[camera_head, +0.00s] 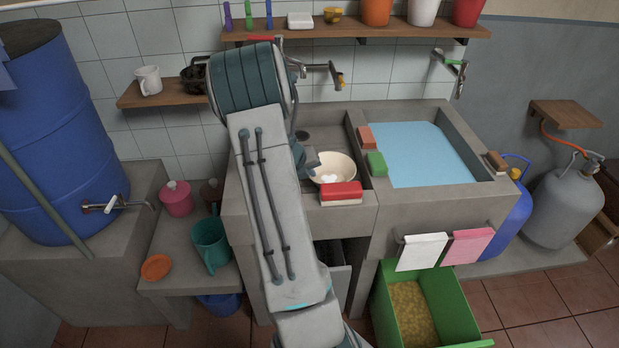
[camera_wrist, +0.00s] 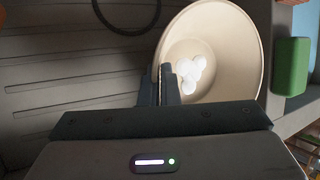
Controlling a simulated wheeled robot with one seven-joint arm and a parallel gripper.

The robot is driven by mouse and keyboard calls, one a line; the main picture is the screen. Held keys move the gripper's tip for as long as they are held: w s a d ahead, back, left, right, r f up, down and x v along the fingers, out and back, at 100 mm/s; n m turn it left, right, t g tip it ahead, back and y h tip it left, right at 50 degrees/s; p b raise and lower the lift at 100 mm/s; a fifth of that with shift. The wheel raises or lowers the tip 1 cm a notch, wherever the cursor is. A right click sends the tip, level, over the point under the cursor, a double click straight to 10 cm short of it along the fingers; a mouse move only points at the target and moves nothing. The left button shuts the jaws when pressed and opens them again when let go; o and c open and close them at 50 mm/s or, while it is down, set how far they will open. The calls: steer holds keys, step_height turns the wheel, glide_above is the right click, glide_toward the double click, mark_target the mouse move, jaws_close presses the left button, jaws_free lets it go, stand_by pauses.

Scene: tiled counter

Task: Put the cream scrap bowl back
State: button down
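The cream bowl (camera_head: 338,163) is at the left sink basin in the head view, upright, with a few white round pieces inside. In the wrist view the cream bowl (camera_wrist: 238,50) fills the upper right, and its left rim runs between my fingers. My gripper (camera_wrist: 159,84) is closed on that rim with only a thin gap. In the head view my gripper (camera_head: 309,163) is at the bowl's left side, partly hidden by my arm. I cannot tell whether the bowl rests on the basin surface or hangs just above it.
A red-and-white block (camera_head: 341,193) lies on the front ledge close to the bowl. A green block (camera_head: 377,164) and a brown block (camera_head: 366,137) sit on the divider beside the water-filled basin (camera_head: 425,155). A tap (camera_head: 325,72) hangs above. A green crate (camera_head: 447,300) stands below.

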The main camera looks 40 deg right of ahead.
steer(key=shift+f, duration=0.8)
steer(key=shift+f, duration=0.15)
steer(key=c, duration=1.7)
jaws_free()
steer(key=shift+a+r, duration=0.15)
steer(key=shift+r, duration=0.2)
steer(key=p+v, duration=0.1)
steer(key=v, duration=1)
steer(key=shift+a+r, duration=0.25)
steer(key=shift+r, duration=0.05)
